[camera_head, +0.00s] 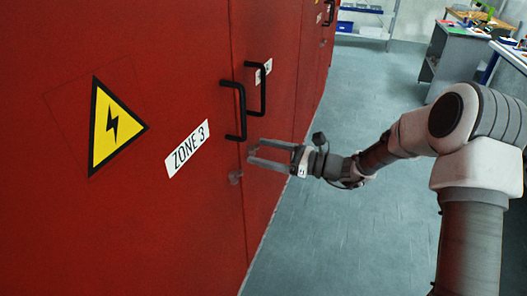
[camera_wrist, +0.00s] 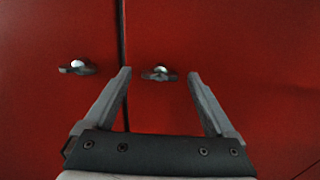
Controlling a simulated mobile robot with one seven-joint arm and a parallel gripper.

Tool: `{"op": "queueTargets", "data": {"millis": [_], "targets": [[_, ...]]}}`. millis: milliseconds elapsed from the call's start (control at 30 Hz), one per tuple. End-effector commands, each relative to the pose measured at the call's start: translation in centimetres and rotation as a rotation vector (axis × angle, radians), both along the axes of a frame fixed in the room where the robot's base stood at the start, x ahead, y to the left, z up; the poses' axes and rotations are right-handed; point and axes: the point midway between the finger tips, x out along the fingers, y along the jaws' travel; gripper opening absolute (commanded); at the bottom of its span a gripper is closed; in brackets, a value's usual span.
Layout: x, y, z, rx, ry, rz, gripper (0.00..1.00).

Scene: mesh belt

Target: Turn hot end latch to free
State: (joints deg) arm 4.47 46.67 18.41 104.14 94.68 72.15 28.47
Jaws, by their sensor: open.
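Two small latches with bright round centres and dark wings sit on the red doors in the wrist view. One latch (camera_wrist: 78,68) is left of the door seam, the other latch (camera_wrist: 159,74) right of it. In the head view one latch (camera_head: 235,177) shows near the edge of the near door, below the handles; the other is not clear there. Neither is marked as hot end. My gripper (camera_head: 255,151) is open and empty, fingers toward the doors. In the wrist view my gripper (camera_wrist: 159,73) has its fingertips on either side of the right latch, apparently without touching it.
Two black handles, a near handle (camera_head: 237,110) and a far handle (camera_head: 260,88), stand out just above my gripper. A ZONE 3 label (camera_head: 187,148) and a yellow warning sign (camera_head: 113,126) are on the near door. The floor (camera_head: 330,225) beside the doors is clear.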

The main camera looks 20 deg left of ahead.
Motion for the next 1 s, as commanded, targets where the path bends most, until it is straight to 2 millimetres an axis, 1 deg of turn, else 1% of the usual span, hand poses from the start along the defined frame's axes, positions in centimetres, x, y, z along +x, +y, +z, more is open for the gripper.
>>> {"op": "queueTargets", "data": {"millis": [100,300,367,400,567,700,800,1000], "targets": [[0.04,0.32,-0.02,-0.001,0.000,0.000,0.90],[0.04,0.32,0.00,0.000,0.000,0.000,0.90],[0.04,0.32,0.00,0.000,0.000,0.000,0.81],[0.03,0.31,0.01,0.000,0.000,0.000,0.74],[0.02,0.31,0.01,0.000,0.000,0.000,0.45],[0.03,0.30,0.02,0.000,0.000,0.000,0.20],[0.03,0.30,0.02,0.000,0.000,0.000,0.04],[0.03,0.29,-0.06,-0.001,-0.016,0.000,0.04]]}}
